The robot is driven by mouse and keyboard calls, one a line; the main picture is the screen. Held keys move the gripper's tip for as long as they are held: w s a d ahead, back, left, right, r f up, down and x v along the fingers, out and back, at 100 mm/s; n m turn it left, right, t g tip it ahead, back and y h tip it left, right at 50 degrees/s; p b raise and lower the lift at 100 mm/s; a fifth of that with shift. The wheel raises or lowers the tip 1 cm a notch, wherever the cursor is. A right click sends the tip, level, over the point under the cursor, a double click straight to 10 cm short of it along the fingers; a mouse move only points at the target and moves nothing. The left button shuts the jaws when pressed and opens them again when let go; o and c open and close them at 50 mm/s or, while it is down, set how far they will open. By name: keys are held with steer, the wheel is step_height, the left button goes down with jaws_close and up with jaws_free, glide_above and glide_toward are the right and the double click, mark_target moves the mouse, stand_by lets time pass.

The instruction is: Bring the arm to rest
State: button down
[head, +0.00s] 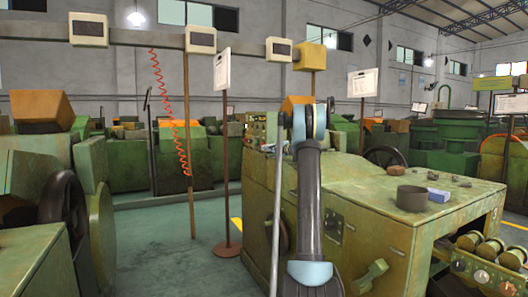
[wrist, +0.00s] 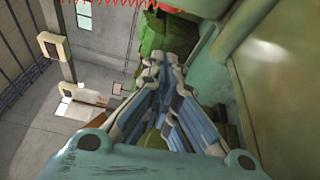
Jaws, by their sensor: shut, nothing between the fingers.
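My arm stands in the middle of the head view, in front of a green machine (head: 390,225). Its dark link rises to a blue and white joint near the top. The fingers are hidden in the head view. In the wrist view my gripper (wrist: 160,65) is shut, with its blue and grey fingers together at the tips and nothing between them. Green machine parts and a red coiled cable (wrist: 110,4) show beyond the fingertips.
A sign post (head: 226,150) stands left of the arm. Green machines with a dark wheel (head: 65,215) stand at left. Open floor (head: 155,250) lies between.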

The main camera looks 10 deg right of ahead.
steer(key=shift+s, duration=0.1)
steer(key=s+d+r+m+t+h, duration=0.3)
steer(key=s+r+m+t+h, duration=0.2)
steer(key=s+r+m+h, duration=0.5)
steer(key=s+d+m+g+h, duration=0.1)
steer(key=s+d+m+h, duration=0.1)
steer(key=s+m, duration=0.35)
steer(key=s+d+m+g+h, duration=0.1)
steer(key=s+d+m+h, duration=0.15)
steer(key=s, duration=0.55)
steer(key=s+a+f+m+g+y, duration=0.1)
steer(key=s+a+f+m+g, duration=0.2)
steer(key=s+f, duration=1)
steer(key=s+a+f+m+g+y, duration=0.1)
steer(key=s+a+f+g, duration=0.4)
steer(key=s+f, duration=0.8)
steer(key=s+a+f+m+g+y, duration=0.1)
steer(key=s+a+f+m+g, duration=0.3)
steer(key=s+f, duration=0.9)
steer(key=s+g, duration=0.2)
steer(key=s, duration=1.3)
steer(key=shift+a+m, duration=0.3)
steer(key=shift+a, duration=0.1)
steer(key=shift+f+y, duration=0.1)
steer(key=shift+y, duration=0.15)
